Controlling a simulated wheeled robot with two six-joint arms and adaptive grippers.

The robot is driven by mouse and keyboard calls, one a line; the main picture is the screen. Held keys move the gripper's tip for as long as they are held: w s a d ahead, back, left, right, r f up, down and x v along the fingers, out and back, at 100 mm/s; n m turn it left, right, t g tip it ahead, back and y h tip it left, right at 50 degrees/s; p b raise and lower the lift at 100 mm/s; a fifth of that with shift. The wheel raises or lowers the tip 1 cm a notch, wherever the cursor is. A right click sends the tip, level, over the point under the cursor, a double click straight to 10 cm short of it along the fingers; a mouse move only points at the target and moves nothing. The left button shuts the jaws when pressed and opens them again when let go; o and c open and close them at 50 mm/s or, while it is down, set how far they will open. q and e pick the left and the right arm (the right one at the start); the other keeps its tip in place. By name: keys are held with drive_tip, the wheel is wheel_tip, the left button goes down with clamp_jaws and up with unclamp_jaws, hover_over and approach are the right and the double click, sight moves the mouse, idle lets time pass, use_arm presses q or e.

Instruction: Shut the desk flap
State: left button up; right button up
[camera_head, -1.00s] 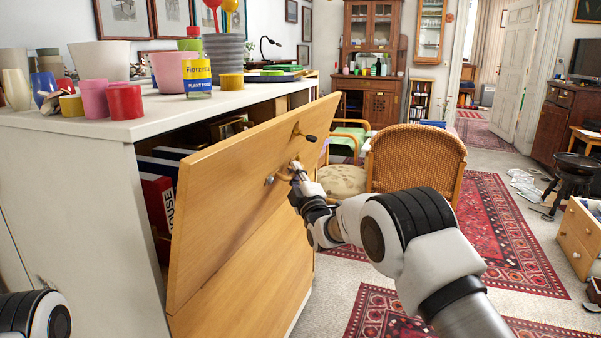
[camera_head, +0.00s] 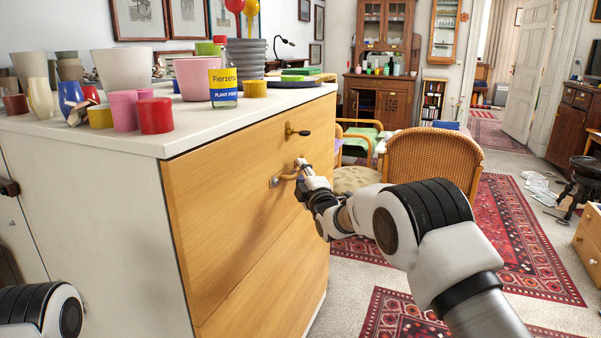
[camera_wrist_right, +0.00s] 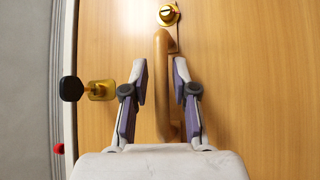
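The desk flap (camera_head: 225,165) is a light wood panel on the front of a white cabinet. It stands upright, and its top edge meets the cabinet top with no gap that I can see. My right gripper (camera_head: 304,170) is at the flap's bar handle (camera_head: 286,177). In the right wrist view the wooden handle (camera_wrist_right: 162,100) runs between the fingers of my right gripper (camera_wrist_right: 160,70). The fingers are apart, with narrow gaps beside the handle. A key-like knob (camera_head: 298,132) sits higher on the flap. My left gripper is out of view.
The white cabinet top (camera_head: 205,128) carries several cups, pots and a plant food bottle (camera_head: 223,85). A wicker chair (camera_head: 433,158) stands to the right behind my right arm. Patterned rugs (camera_head: 515,235) cover the floor there.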

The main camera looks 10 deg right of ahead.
drive_tip(key=shift+f, duration=0.1)
drive_tip(key=shift+s+f, duration=0.1)
drive_tip(key=shift+s, duration=0.2)
drive_tip(key=v, duration=1.1)
drive_tip(key=shift+s, duration=0.2)
